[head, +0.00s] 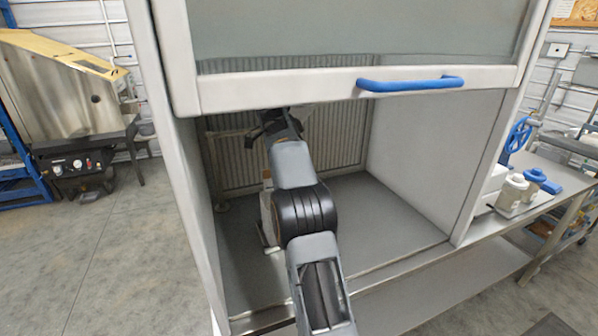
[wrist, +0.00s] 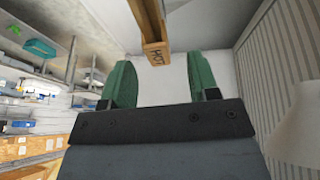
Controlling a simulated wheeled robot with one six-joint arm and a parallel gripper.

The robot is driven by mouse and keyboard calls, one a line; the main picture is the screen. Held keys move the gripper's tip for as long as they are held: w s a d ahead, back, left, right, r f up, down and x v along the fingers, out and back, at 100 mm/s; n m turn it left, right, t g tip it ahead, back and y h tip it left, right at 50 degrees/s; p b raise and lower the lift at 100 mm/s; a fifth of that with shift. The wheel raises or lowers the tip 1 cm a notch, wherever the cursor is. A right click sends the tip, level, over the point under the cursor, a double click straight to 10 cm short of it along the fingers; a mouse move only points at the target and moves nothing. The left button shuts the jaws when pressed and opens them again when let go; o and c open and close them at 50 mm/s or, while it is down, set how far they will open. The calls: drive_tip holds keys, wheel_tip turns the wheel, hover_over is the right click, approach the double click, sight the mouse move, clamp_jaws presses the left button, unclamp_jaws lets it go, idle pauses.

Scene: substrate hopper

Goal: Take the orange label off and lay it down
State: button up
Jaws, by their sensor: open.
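An orange-brown piece marked "HOT" (wrist: 157,50) hangs down from the top of the wrist view, its lettered end facing me. I take it to be the orange label; what it is fixed to is out of frame. My gripper (wrist: 163,80) is open, with its two green fingers spread apart. The piece shows above and between the fingertips, and neither finger visibly touches it. In the head view my gripper (head: 268,122) is inside the hood, just below the sash edge. I cannot make out the label in the head view.
The hood's glass sash (head: 360,35) is partly raised, with a blue handle (head: 410,84) on its lower frame. The hood floor (head: 385,225) is clear to the right. A pale stand (head: 221,170) is at left, and a light object is partly hidden behind my arm.

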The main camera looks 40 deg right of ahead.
drive_tip(key=shift+b+x, duration=0.7)
drive_tip(key=shift+x, duration=1.15)
drive_tip(key=shift+s, duration=0.1)
drive_tip(key=c, duration=1)
drive_tip(key=shift+r, duration=0.1)
